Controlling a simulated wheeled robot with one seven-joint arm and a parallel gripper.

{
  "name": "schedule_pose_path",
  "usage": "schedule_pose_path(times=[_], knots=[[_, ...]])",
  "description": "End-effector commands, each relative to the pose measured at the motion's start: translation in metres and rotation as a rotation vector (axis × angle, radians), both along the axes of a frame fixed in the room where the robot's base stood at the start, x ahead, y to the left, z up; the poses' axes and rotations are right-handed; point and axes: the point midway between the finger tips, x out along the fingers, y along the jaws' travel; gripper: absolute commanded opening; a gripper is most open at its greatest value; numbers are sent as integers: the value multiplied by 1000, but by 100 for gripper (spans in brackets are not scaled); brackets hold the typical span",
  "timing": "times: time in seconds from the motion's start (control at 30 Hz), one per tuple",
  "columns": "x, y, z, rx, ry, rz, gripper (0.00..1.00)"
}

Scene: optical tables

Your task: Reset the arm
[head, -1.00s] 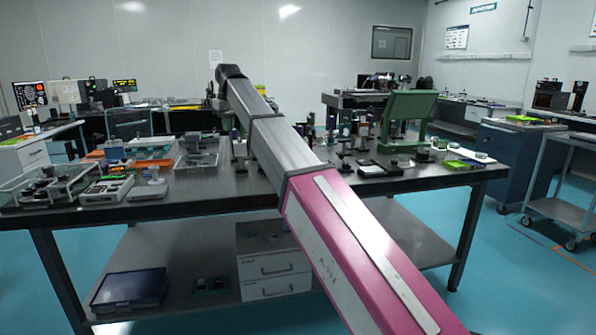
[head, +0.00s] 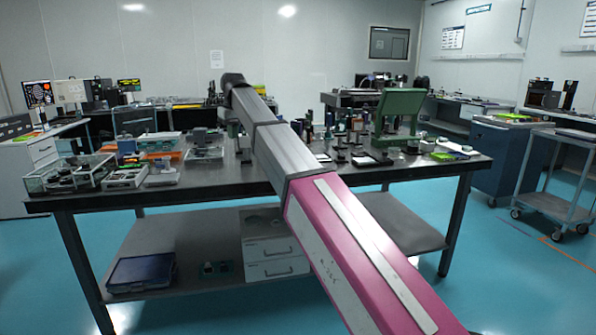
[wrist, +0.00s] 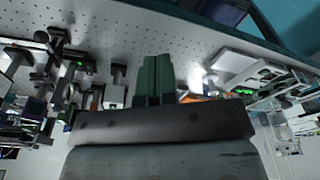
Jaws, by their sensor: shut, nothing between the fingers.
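My arm reaches from the lower right of the head view up over the optical table (head: 110,197), with a magenta link and grey links. Its far end hides my gripper in the head view. In the wrist view my gripper (wrist: 155,62) shows as two dark green fingers side by side, touching, with nothing held. The perforated tabletop (wrist: 160,25) and its instruments lie beyond the fingers in that view, apart from them.
The tabletop holds clear trays (head: 68,172), a green open case (head: 399,117) and several optical mounts. A blue box (head: 142,272) and white drawers (head: 275,258) sit on the lower shelf. A blue cabinet (head: 500,160) and a cart (head: 556,205) stand right. The floor in front is clear.

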Motion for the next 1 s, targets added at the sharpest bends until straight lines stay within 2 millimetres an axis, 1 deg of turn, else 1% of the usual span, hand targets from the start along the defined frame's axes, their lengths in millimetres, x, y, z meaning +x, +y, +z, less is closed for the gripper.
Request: schedule_pose_path(times=[0.17,0.2,0.27,0.37,0.47,0.57,0.6,0.67,0.7,0.77,0.8,0.87,0.9,0.97,1.0], knots=[[1,-21,-30,-3,5,-31,0],[1,-27,-39,-5,8,-41,0],[1,-35,-52,-5,9,-55,0],[1,-53,-78,-8,16,-82,0],[-1,-76,-110,-11,22,-115,0],[-6,-107,-151,-15,30,-162,0],[-9,-122,-169,-17,35,-184,0],[-15,-142,-196,-19,41,-215,0],[-19,-157,-213,-20,44,-237,0],[-27,-177,-238,-23,50,-269,0],[-32,-191,-255,-24,54,-290,0],[-42,-211,-279,-27,59,-322,0],[-49,-225,-294,-29,62,-344,0],[-60,-245,-316,-30,68,-375,0],[-69,-257,-331,-32,73,-395,0]])
